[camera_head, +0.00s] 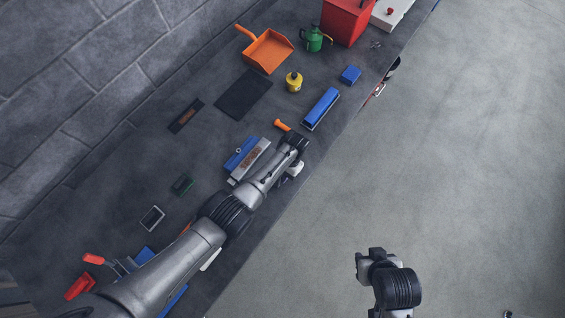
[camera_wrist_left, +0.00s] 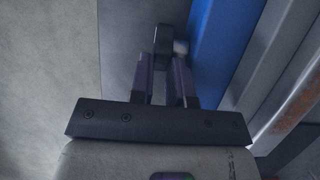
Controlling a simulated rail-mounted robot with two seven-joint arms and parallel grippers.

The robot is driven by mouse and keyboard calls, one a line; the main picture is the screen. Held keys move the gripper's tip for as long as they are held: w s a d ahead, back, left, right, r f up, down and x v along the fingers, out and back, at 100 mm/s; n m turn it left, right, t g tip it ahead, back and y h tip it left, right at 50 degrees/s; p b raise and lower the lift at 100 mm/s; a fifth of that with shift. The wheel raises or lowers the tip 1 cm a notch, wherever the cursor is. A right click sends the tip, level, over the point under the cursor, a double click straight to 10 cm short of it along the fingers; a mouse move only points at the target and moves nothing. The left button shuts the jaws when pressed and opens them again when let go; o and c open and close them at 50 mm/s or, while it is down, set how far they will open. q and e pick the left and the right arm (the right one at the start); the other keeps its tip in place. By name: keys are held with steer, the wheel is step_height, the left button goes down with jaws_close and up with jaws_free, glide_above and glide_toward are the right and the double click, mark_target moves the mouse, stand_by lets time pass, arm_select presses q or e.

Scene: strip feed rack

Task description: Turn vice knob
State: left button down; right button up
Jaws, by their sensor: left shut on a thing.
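The vice shows in the head view as a blue body (camera_head: 236,155) with a grey metal part and a rusty strip beside it. In the left wrist view its blue side (camera_wrist_left: 226,45) runs along the right of the fingers. My left gripper (camera_wrist_left: 168,65) is shut on a dark upright piece (camera_wrist_left: 160,36), which looks like the vice knob or its handle. A small pale round end (camera_wrist_left: 181,46) shows beside it. In the head view my left arm hides the gripped spot. My right gripper (camera_head: 368,262) hangs over the floor, away from the bench; its fingers are unclear.
An orange-handled tool (camera_head: 282,125) lies close to my left wrist. A blue long block (camera_head: 321,109), a yellow bottle (camera_head: 293,82), an orange dustpan (camera_head: 267,52) and a dark mat (camera_head: 243,94) lie farther up the bench.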

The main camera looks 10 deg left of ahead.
arm_select(q)
steer(key=c, duration=1.4)
jaws_free()
steer(key=shift+o, duration=0.2)
